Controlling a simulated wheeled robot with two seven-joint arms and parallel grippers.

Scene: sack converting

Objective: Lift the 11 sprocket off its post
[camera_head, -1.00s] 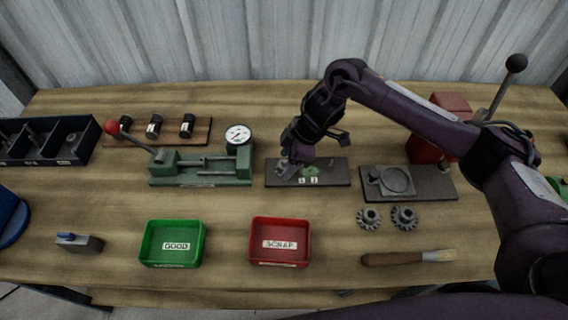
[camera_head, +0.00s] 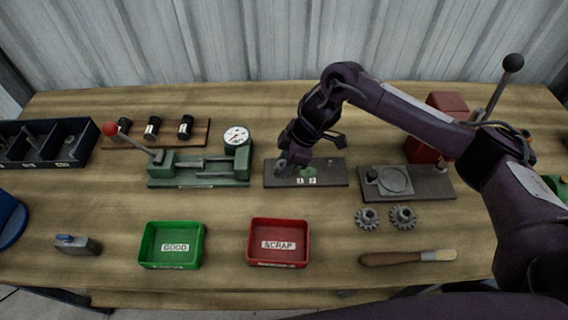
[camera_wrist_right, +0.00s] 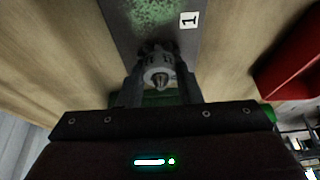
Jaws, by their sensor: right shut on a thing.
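My right gripper (camera_head: 287,165) is over the left end of a dark plate (camera_head: 338,180) with number labels and a green patch. In the right wrist view the gripper (camera_wrist_right: 163,85) has its fingers on both sides of a grey metal sprocket (camera_wrist_right: 158,74), shut on its hub. A pointed tip shows in the middle of the hub. The fingers and arm hide most of the sprocket in the head view, and I cannot tell whether it is still around its post. No 11 mark is readable. My left gripper is not in view.
A green GOOD tray (camera_head: 147,248) and a red SCRAP tray (camera_head: 252,250) stand in front. A green gauge fixture (camera_head: 200,183) is left of the plate, a lever press (camera_head: 440,185) right.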

